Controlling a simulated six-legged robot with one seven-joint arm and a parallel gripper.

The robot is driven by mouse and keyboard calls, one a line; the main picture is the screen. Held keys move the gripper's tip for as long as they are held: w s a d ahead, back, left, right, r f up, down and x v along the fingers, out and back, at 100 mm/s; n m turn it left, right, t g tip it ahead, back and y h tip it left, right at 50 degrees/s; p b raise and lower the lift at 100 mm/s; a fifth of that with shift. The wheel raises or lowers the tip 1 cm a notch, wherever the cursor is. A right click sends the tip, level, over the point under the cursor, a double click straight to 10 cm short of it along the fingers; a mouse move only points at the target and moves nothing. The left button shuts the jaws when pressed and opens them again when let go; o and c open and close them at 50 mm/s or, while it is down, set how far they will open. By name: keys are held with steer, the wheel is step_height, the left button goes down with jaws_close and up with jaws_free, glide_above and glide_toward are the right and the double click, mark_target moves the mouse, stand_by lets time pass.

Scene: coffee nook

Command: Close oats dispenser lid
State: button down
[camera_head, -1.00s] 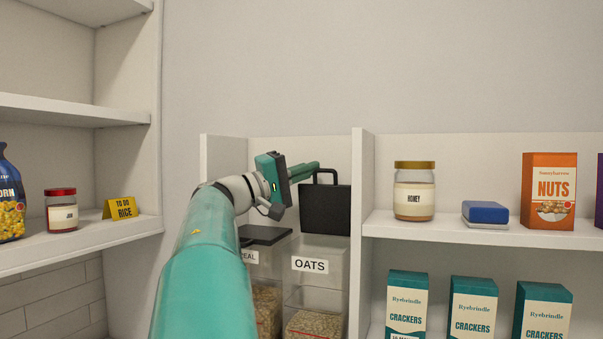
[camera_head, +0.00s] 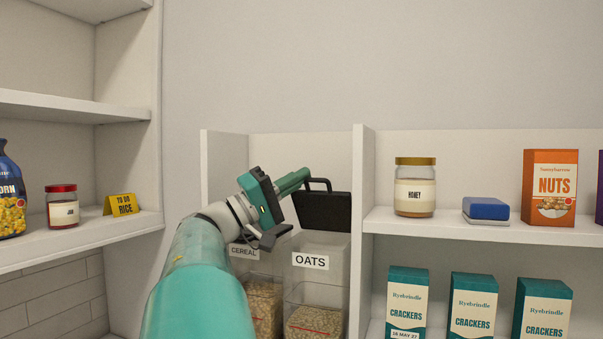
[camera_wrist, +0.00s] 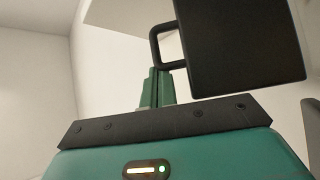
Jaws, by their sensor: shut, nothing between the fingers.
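The oats dispenser (camera_head: 316,290) is a clear bin with a white OATS label, part filled with oats, standing in the shelf bay at centre. Its black lid (camera_head: 323,211) is raised and tilted above the bin, with a loop handle (camera_head: 320,182) at its upper edge. My gripper (camera_head: 306,174) is shut, its green fingertips beside the handle. The wrist view shows the shut fingers (camera_wrist: 154,88) just below the handle (camera_wrist: 158,46), with the black lid (camera_wrist: 240,45) to the right. I cannot tell whether they touch.
The cereal dispenser (camera_head: 262,300) stands left of the oats, its top partly hidden by my wrist. A white divider (camera_head: 360,230) bounds the bay on the right. Beyond it are a honey jar (camera_head: 415,190), a blue-topped block (camera_head: 486,209), a nuts box (camera_head: 550,188) and cracker boxes (camera_head: 407,300).

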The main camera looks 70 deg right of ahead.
steer(key=shift+w+a+f, duration=0.1)
steer(key=shift+a+f, duration=0.8)
steer(key=shift+a, duration=0.15)
steer(key=shift+r, duration=0.1)
steer(key=s+a+r, duration=0.3)
steer(key=a+r, duration=0.9)
steer(key=a, duration=0.1)
steer(key=shift+s+a+r, duration=0.25)
steer(key=shift+s+r, duration=0.15)
